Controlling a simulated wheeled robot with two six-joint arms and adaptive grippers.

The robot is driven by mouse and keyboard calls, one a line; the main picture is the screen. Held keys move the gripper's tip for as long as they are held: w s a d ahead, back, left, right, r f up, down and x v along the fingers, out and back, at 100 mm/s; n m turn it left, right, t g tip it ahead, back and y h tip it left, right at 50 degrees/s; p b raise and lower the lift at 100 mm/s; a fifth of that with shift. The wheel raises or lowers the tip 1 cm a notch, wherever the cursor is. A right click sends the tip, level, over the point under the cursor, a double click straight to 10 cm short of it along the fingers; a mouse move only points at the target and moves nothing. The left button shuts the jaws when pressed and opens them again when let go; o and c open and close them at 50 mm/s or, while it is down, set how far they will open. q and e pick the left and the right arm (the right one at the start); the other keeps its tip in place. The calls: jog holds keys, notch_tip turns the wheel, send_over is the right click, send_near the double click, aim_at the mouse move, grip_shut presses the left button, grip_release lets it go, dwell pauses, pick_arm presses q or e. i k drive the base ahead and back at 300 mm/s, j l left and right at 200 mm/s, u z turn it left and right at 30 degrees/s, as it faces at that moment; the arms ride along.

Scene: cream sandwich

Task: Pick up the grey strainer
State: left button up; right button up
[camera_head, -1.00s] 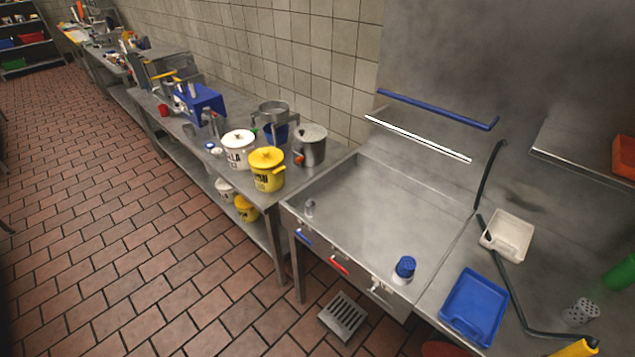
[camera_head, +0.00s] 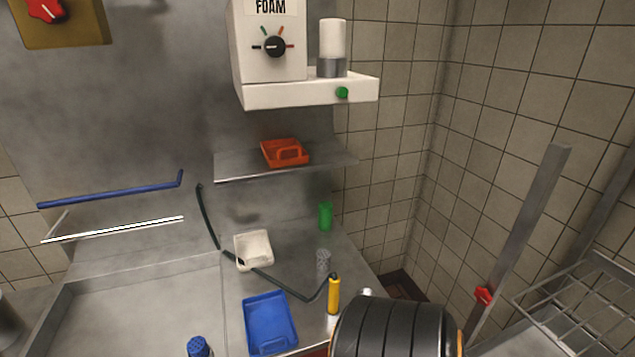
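The grey strainer (camera_head: 323,261), a small perforated cup, stands on the steel counter right of the middle. It is behind the yellow handle of the hose and in front of the green cup (camera_head: 326,216).
A blue tray (camera_head: 270,322) and a white tray (camera_head: 253,249) lie left of the strainer. A dark hose with a yellow handle (camera_head: 334,295) crosses the counter. A blue perforated cup (camera_head: 198,347) stands at the bottom.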

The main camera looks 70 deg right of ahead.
aim_at(323, 255)
jog(key=k+z, duration=0.15)
jog(key=z, duration=1.9)
jog(key=k, duration=0.05)
